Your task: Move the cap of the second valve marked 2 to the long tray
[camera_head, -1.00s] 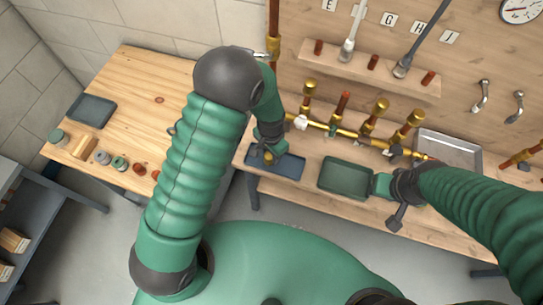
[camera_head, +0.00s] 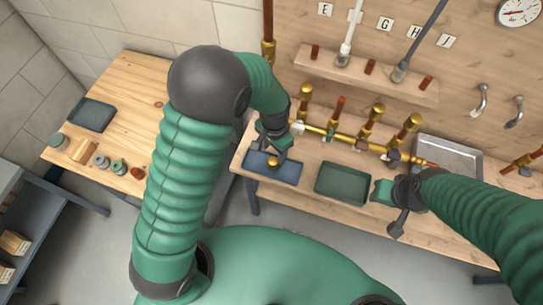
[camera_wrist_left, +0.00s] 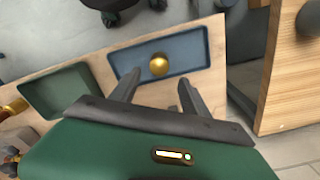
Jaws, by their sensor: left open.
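A round brass cap (camera_head: 273,163) lies in the blue tray (camera_head: 291,178) at the left of the bench; it also shows in the left wrist view (camera_wrist_left: 159,66), inside the tray (camera_wrist_left: 190,45). My left gripper (camera_head: 274,150) is just above the tray, open, its two fingers apart and clear of the cap in the wrist view (camera_wrist_left: 157,90). On the brass pipe, the second upright (camera_head: 340,105) is a bare copper stub, while others carry brass caps. Valve marks are too small to read. My right gripper (camera_head: 392,205) is by the bench's front edge; its jaw opening is unclear.
A green tray (camera_head: 343,183) lies right of the blue tray, and a metal tray (camera_head: 449,152) farther right. The brass pipe (camera_head: 350,138) runs behind them. A side table (camera_head: 130,85) at left holds a dark tray and several small parts.

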